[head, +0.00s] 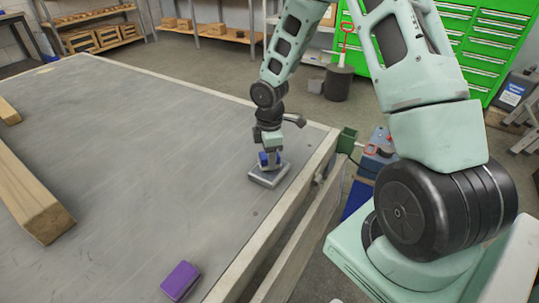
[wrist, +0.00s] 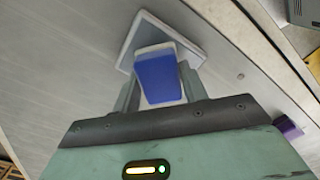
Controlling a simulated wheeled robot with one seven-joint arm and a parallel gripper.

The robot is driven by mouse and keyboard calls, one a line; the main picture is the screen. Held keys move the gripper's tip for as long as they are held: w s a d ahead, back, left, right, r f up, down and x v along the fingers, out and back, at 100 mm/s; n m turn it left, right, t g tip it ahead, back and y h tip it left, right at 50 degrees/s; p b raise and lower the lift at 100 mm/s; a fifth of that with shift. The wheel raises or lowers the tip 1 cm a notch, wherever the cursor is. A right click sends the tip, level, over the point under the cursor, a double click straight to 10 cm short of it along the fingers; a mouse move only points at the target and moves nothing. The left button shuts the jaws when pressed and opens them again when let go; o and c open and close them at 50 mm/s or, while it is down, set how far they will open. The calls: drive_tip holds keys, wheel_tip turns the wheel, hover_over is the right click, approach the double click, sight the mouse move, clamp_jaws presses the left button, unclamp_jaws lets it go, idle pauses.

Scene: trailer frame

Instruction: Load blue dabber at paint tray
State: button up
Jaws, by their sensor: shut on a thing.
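The blue dabber (head: 264,157) is upright between the fingers of my gripper (head: 270,160). In the wrist view the blue dabber (wrist: 160,80) fills the gap between the two fingers of my gripper (wrist: 160,85), which is shut on it. The grey paint tray (head: 268,180) lies on the trailer bed directly below. It also shows in the wrist view (wrist: 142,26), behind the dabber. The dabber's lower end is at or within the tray; I cannot tell whether it touches the tray floor.
A purple block (head: 180,281) lies near the bed's front edge, and a purple thing shows in the wrist view (wrist: 289,128). Wooden beams (head: 35,205) lie at the left. The bed's raised rim (head: 300,185) runs right of the tray. The middle of the bed is clear.

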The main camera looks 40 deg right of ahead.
drive_tip(key=shift+f, duration=0.55)
idle(1.8)
wheel_tip(320, 180, up, 7)
drive_tip(key=p, duration=0.7)
drive_tip(key=shift+r, duration=0.1)
idle(0.8)
